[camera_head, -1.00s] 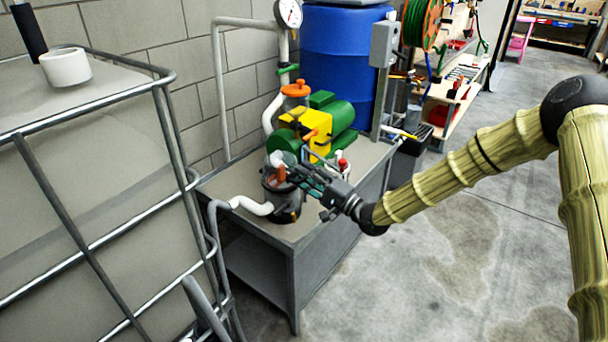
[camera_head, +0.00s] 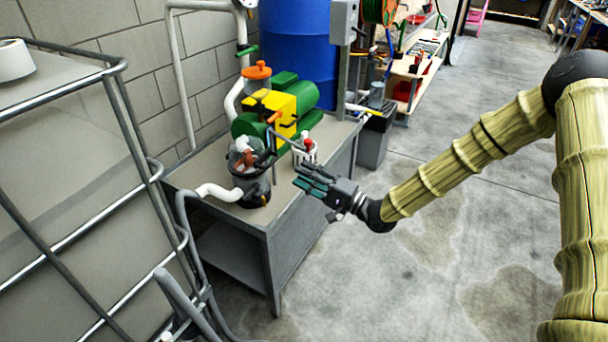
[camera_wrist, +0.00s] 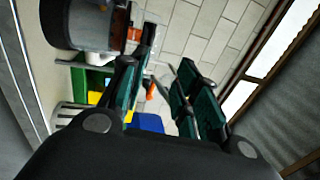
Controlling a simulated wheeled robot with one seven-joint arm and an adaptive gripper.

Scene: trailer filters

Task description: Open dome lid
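The filter canister (camera_head: 250,187) stands on the grey bench, with a dark lower body and a clear, rounded upper part (camera_head: 243,155) that I take for the dome lid. Something orange shows through it. Whether the lid is closed or raised is too small to tell. My gripper (camera_head: 305,180) is right of the canister, in front of the bench edge, apart from it and empty. In the wrist view my gripper (camera_wrist: 160,85) has its green-padded fingers spread apart. A dark, round-sided vessel (camera_wrist: 85,28), probably the canister, is at upper left there.
The bench (camera_head: 225,220) also carries a green-and-yellow pump (camera_head: 280,108), a white pipe (camera_head: 218,191) and a small red-topped item (camera_head: 308,145). A blue barrel (camera_head: 298,45) is behind. A caged tank (camera_head: 60,190) stands left. Floor right of the bench is clear.

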